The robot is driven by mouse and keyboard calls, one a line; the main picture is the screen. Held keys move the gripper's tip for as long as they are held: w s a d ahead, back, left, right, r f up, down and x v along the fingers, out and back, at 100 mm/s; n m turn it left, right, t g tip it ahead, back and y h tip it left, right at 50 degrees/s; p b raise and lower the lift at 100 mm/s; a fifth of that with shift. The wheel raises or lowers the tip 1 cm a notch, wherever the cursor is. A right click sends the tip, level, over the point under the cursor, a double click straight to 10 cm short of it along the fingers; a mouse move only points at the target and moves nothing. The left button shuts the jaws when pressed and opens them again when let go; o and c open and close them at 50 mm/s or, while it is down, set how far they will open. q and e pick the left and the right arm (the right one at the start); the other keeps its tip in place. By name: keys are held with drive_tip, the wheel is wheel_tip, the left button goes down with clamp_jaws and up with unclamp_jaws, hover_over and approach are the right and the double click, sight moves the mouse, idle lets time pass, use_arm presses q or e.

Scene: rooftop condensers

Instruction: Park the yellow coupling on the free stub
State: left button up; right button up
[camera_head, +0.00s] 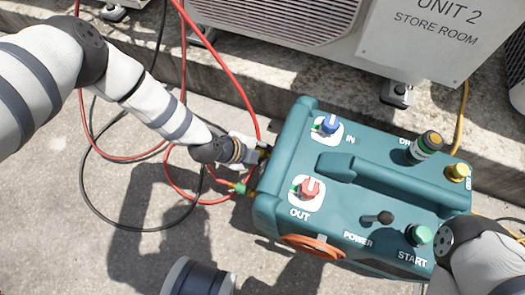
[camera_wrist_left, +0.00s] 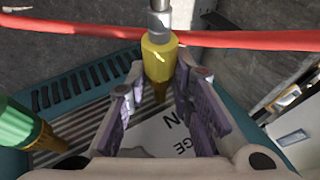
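The yellow coupling (camera_wrist_left: 158,58) has a silver stem above it and a brass-coloured end below. In the left wrist view it stands between the fingertips of my left gripper (camera_wrist_left: 160,75), which close on its sides. In the head view my left gripper (camera_head: 258,152) is at the left end of the teal machine (camera_head: 345,222), and the coupling is mostly hidden. A green coupling (camera_wrist_left: 18,125) with a brass end is to the left in the wrist view; it also shows in the head view (camera_head: 240,188). I cannot tell whether the yellow coupling's end meets a stub. My right gripper is not in view.
Red hoses (camera_head: 232,75) and a black hose (camera_head: 85,190) loop over the concrete beside the machine. A red hose (camera_wrist_left: 240,40) crosses close to the yellow coupling. The UNIT 2 condenser (camera_head: 420,40) stands behind.

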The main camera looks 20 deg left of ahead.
use_arm(q)
clamp_jaws()
drive_tip(key=shift+o, duration=0.7)
unclamp_jaws()
clamp_jaws()
drive_tip(key=shift+a, duration=0.35)
drive_tip(key=shift+w+a+b, duration=0.1)
drive_tip(key=shift+a+b, duration=0.35)
drive_tip(key=shift+a, duration=1.65)
drive_tip(key=shift+c, duration=0.6)
unclamp_jaws()
drive_tip(key=shift+w, duration=0.1)
clamp_jaws()
